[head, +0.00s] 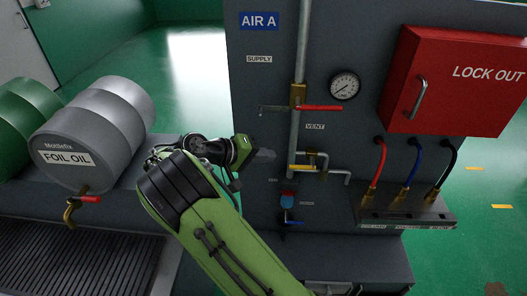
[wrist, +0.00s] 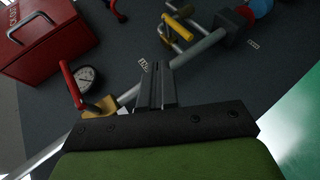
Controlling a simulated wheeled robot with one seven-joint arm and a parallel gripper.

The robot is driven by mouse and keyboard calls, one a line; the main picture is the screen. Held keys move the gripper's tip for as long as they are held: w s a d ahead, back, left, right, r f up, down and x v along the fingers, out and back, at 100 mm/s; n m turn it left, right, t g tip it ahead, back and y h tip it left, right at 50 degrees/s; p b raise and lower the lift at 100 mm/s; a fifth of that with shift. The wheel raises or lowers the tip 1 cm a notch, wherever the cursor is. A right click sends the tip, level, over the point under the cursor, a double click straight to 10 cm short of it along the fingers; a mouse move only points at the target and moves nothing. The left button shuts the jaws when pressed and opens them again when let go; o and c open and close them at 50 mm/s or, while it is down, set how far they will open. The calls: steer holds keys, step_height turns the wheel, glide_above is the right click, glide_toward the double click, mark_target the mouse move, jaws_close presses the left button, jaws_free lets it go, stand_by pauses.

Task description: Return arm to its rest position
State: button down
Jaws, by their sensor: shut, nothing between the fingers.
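My green arm (head: 210,225) reaches up from the lower middle in the head view. My gripper (head: 266,154) is at its end, in front of the grey panel (head: 262,100), left of the vertical pipe. In the wrist view my gripper (wrist: 158,68) is shut and empty, its fingers together and pointing at the panel. I cannot tell how far the fingertips are from the pipe.
A red-handled valve (head: 318,108), a gauge (head: 345,86) and a yellow-handled valve (head: 302,168) are close to my gripper. A red lockout box (head: 450,95) is at right, above several hoses.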

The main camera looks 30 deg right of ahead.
steer(key=s+a+n+t+y+b, duration=0.1)
steer(key=s+a+y, duration=0.3)
steer(key=s, duration=0.4)
steer(key=s+a+r+n+t+y+b, duration=0.1)
steer(key=s+a+t+y, duration=0.2)
steer(key=s, duration=0.6)
steer(key=s+a+n+t+y+b, duration=0.1)
steer(key=s+a+t+y+b, duration=0.1)
steer(key=s+a+y, duration=0.3)
steer(key=s+a, duration=0.2)
steer(key=s, duration=0.1)
steer(key=shift+s+a+r+y, duration=0.2)
steer(key=shift+a+r+y, duration=0.1)
stand_by(0.5)
